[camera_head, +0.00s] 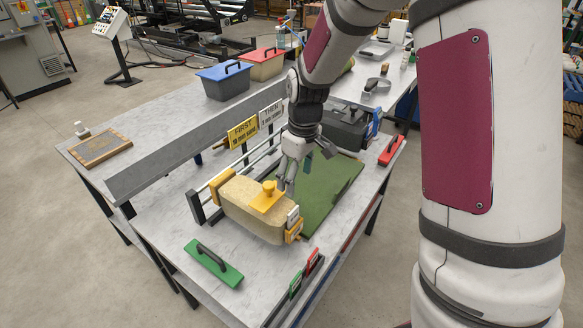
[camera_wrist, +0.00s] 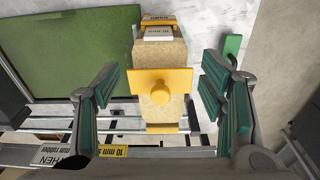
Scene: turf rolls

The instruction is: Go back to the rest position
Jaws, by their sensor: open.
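My gripper (camera_head: 291,178) is open, above the bench and close to a yellow plate with a knob (camera_head: 267,196). The plate lies on top of a tan, rounded block (camera_head: 238,205) with yellow end pieces. In the wrist view the yellow knob plate (camera_wrist: 160,88) shows between the two spread fingers (camera_wrist: 160,95), with nothing gripped. The fingers look apart from the knob. The block stands in front of a low metal rail frame (camera_head: 262,150). A green mat (camera_head: 325,195) lies to the right of the block and also shows in the wrist view (camera_wrist: 70,55).
A green-based float (camera_head: 214,262) lies at the front left, a red one (camera_head: 391,150) at the right. Yellow FIRST (camera_head: 243,131) and white THEN (camera_head: 271,113) signs stand behind my gripper. Blue (camera_head: 225,84) and red-lidded (camera_head: 263,65) bins and a wooden frame (camera_head: 99,148) stand further back.

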